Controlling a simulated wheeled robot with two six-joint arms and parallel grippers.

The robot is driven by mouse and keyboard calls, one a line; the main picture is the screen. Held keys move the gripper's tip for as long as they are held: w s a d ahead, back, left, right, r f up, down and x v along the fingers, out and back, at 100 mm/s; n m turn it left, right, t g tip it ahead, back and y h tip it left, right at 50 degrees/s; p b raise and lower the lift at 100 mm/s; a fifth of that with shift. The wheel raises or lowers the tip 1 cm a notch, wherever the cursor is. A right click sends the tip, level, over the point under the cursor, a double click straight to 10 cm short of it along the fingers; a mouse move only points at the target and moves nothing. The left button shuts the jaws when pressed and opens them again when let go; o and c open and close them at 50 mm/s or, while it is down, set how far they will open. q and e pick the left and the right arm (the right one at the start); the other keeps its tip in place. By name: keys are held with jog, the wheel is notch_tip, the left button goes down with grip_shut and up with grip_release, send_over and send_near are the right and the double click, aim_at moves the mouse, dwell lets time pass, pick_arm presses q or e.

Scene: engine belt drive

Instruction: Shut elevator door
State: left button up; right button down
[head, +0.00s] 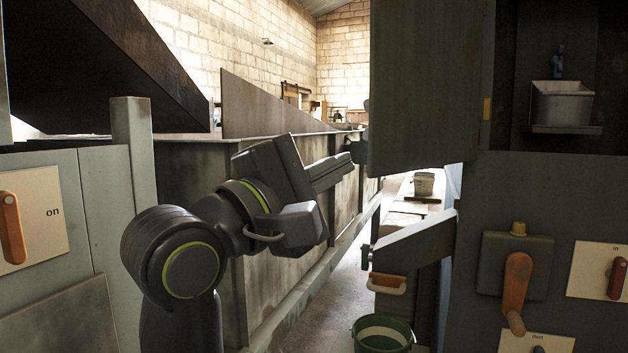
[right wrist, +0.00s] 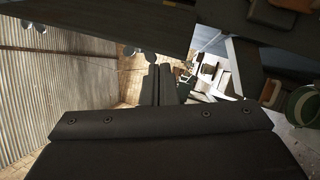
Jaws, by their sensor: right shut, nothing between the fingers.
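A tall grey-green panel, which looks like the elevator door (head: 425,85), stands swung open from the right cabinet in the head view. A small dark piece, perhaps its handle, shows at its left edge. My right gripper (head: 345,166) is shut and empty, its tips just left of and below that edge. I cannot tell whether they touch it. In the right wrist view the shut fingers of my right gripper (right wrist: 158,84) point away from the camera, below a dark panel that may be the same door (right wrist: 130,22). My left gripper is not in view.
Below are an orange lever (head: 516,285) and labelled switch plates. A green bucket (head: 383,335) stands on the floor. A long metal trough (head: 200,185) runs behind my arm.

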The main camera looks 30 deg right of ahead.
jog(key=a+r+t+y, duration=0.1)
jog(key=a+t+y, duration=0.2)
jog(key=a+y, duration=0.1)
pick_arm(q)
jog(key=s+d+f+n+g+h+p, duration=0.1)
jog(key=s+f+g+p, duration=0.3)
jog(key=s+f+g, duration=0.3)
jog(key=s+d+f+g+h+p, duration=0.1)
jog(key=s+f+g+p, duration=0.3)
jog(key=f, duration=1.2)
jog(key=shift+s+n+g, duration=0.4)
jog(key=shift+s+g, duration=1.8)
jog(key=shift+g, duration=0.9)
pick_arm(e)
jog(key=w+d+y, duration=0.1)
jog(key=w+d, duration=0.1)
jog(key=d, duration=0.6)
jog(key=shift+d+t, duration=0.25)
jog(key=shift+t, duration=0.15)
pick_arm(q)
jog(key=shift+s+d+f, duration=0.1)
